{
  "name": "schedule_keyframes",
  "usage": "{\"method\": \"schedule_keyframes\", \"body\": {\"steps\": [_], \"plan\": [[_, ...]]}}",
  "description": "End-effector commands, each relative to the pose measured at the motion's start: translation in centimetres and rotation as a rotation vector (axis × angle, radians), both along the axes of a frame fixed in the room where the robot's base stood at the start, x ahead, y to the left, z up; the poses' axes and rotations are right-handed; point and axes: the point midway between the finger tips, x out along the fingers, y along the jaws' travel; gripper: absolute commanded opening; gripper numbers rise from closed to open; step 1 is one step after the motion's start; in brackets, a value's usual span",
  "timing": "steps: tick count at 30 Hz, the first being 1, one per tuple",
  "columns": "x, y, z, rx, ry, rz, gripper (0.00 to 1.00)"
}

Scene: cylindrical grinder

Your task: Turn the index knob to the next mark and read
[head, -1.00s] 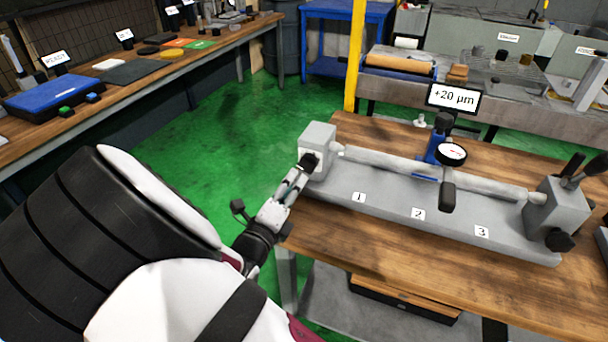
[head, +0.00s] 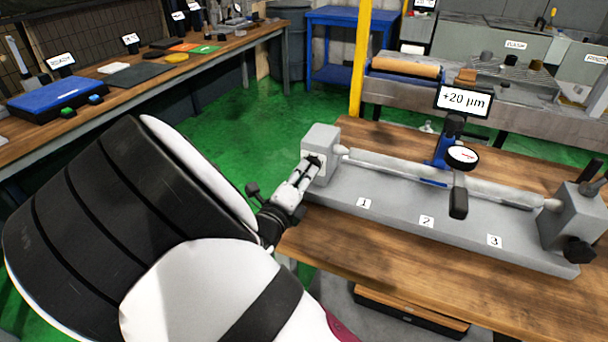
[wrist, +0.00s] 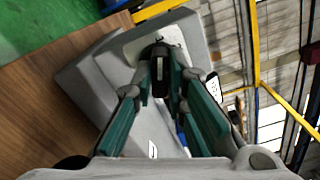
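The index knob (wrist: 160,68) is black and sits on a pale plate on the end face of the grey headstock (head: 322,140). My gripper (head: 311,165) is at that face. In the wrist view my gripper (wrist: 161,75) has one finger on each side of the knob, with the tips close against it, and looks shut on it. The fingers partly hide the knob, and I see no index mark clearly. A display (head: 462,101) reads +20 µm. The dial gauge (head: 462,157) stands over the long shaft (head: 400,168); its needle is too small to read.
The grey bed carries labels 1 (head: 364,203), 2 (head: 426,221) and 3 (head: 494,240). A tailstock (head: 572,217) stands at its right end. The wooden table (head: 350,255) is bare in front. A yellow post (head: 360,60) rises behind. Green floor lies open to the left.

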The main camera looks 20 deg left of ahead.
Motion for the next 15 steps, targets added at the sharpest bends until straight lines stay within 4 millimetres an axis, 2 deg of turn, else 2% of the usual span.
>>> {"method": "schedule_keyframes", "body": {"steps": [8, 15], "plan": [[0.00, -0.03, 0.00, 0.017, 0.000, -0.001, 0.00], [-0.01, -0.03, -0.05, 0.119, 0.003, 0.000, 0.00]]}}
